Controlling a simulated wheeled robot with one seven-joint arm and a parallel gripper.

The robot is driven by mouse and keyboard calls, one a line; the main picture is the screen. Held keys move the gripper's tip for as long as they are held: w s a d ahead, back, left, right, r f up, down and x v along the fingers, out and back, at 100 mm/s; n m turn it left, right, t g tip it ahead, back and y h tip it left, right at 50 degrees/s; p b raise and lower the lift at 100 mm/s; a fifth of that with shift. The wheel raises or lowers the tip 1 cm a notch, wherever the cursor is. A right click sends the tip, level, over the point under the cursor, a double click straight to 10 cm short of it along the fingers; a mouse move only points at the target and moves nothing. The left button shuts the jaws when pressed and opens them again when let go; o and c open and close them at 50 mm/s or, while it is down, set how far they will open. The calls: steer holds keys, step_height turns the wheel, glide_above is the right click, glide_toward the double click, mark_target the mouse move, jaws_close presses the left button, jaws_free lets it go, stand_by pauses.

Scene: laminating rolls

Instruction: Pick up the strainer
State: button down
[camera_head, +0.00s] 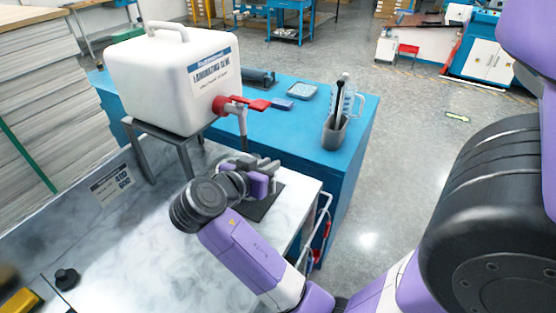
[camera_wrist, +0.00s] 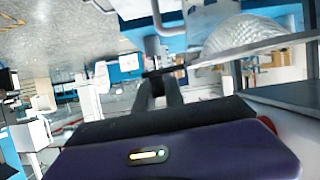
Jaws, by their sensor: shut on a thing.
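The strainer (camera_wrist: 235,38) shows in the wrist view as a pale mesh bowl at the upper right, with a thin grey strip along its lower edge. The fingers of my gripper (camera_wrist: 160,78) meet the left end of this strip and are shut on the strainer. In the head view my gripper (camera_head: 268,168) is over the marble worktop (camera_head: 130,240), beside the red tap and close to a dark mat (camera_head: 264,203). My gripper and wrist mostly hide the strainer there, and I cannot make out its outline.
A white labelled container (camera_head: 165,80) with a red tap (camera_head: 240,104) stands on a grey stand (camera_head: 178,143) to the left. Behind, a blue bench (camera_head: 310,150) carries a grey cup (camera_head: 334,133) of tools, a clear jug (camera_head: 352,104) and a small tray (camera_head: 302,92). The front worktop is mostly clear.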

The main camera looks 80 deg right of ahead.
steer(key=w+a+p, duration=0.2)
steer(key=a, duration=0.9)
steer(key=shift+w, duration=0.4)
